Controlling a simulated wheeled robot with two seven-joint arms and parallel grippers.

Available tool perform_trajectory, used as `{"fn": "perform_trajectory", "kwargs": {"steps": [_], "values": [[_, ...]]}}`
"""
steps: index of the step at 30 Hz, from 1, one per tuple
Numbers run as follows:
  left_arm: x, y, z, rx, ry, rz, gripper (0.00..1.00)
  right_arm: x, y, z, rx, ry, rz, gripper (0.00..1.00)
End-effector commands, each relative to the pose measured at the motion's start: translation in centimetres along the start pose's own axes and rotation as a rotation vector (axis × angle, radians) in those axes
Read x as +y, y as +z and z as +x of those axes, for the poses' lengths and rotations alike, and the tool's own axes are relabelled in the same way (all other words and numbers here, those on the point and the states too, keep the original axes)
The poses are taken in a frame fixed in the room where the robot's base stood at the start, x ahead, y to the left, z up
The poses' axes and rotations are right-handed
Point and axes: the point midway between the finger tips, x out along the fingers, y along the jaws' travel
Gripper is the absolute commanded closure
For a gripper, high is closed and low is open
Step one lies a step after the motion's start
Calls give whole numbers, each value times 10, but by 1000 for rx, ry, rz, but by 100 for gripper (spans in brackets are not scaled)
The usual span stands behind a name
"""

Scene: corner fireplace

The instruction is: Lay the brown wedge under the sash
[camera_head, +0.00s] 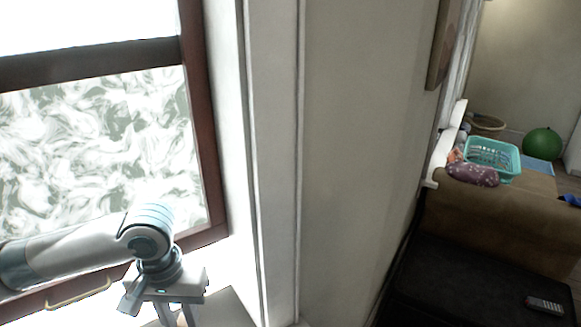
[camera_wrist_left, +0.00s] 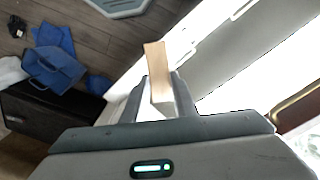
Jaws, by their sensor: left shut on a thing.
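The brown wedge (camera_wrist_left: 155,62) shows in the left wrist view as a light-brown block standing up between the fingers. My left gripper (camera_wrist_left: 160,98) is shut on it. In the head view my left gripper (camera_head: 176,316) points down near the lower right corner of the window, and the wedge is hidden there. The sash (camera_head: 205,150) has a dark brown frame with patterned glass and a brass handle (camera_head: 78,293) on its bottom rail. A bright gap below the rail cannot be made out clearly. My right gripper is in neither view.
A pale wall and window jamb (camera_head: 272,160) stand right of the gripper. Farther right are a dark bench (camera_head: 450,280) with a remote (camera_head: 543,304), a teal basket (camera_head: 492,152) and a green ball (camera_head: 542,143). The wrist view shows a blue bag (camera_wrist_left: 52,68) on the left.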

Motion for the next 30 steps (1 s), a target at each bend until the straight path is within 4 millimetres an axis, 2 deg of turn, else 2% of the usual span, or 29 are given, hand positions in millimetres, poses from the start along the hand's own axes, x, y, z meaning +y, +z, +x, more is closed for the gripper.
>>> {"fn": "perform_trajectory", "kwargs": {"steps": [11,16,20,30], "values": [[0,0,2,0,0,-1,96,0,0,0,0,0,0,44],[0,2,16,-4,2,-2,96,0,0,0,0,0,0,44],[1,6,38,-7,5,-4,96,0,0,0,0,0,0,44],[1,27,117,-7,5,-4,96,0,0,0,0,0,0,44]]}}
